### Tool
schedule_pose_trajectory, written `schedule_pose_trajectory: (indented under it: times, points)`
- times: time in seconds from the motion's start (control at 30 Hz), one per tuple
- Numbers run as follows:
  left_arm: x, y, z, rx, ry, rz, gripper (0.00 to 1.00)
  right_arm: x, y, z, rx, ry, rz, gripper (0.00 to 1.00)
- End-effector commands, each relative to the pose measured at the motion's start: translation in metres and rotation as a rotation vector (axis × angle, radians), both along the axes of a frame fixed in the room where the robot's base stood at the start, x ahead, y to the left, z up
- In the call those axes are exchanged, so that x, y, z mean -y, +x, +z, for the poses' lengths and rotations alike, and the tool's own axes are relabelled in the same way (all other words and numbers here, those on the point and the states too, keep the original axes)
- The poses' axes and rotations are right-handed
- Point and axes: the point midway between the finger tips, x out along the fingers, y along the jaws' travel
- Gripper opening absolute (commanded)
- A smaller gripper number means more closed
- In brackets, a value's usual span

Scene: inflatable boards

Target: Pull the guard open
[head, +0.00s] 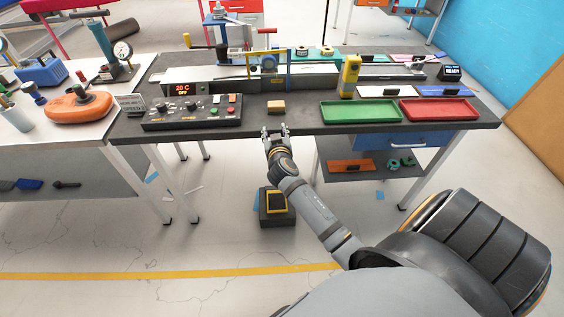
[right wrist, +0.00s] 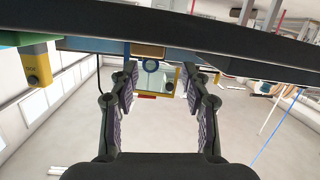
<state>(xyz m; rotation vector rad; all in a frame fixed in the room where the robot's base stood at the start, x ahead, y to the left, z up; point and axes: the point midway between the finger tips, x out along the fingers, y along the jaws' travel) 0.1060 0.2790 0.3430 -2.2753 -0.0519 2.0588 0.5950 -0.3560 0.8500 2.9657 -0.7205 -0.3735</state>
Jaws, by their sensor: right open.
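The guard (head: 268,51) is a yellow-edged frame with a see-through middle. It stands upright over the machine bed (head: 215,74) at the back of the dark bench, beside a blue post. The guard also shows between my fingers in the right wrist view (right wrist: 178,80), which looks upside down. My right gripper (head: 275,131) is open and empty at the bench's front edge, in front of a small tan block (head: 276,106). It is apart from the guard. My left gripper is not in view.
A control panel (head: 192,112) with a red "20 C OFF" display stands left. A pedal box (head: 272,219) is on the floor below.

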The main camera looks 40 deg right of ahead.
Motion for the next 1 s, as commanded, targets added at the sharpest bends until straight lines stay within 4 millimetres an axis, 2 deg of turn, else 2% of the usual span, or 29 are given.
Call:
schedule_pose_trajectory:
  times: [0.3,0.53,0.7,1.0]
  points:
    - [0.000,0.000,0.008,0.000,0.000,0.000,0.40,-0.006,-0.013,-0.073,-0.162,0.012,0.049,0.47]
    - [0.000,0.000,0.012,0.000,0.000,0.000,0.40,-0.010,-0.026,-0.116,-0.255,0.023,0.079,0.47]
    - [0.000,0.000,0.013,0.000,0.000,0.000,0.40,-0.012,-0.033,-0.132,-0.289,0.027,0.090,0.47]
    - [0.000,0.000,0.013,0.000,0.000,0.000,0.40,-0.012,-0.034,-0.136,-0.297,0.029,0.094,0.47]
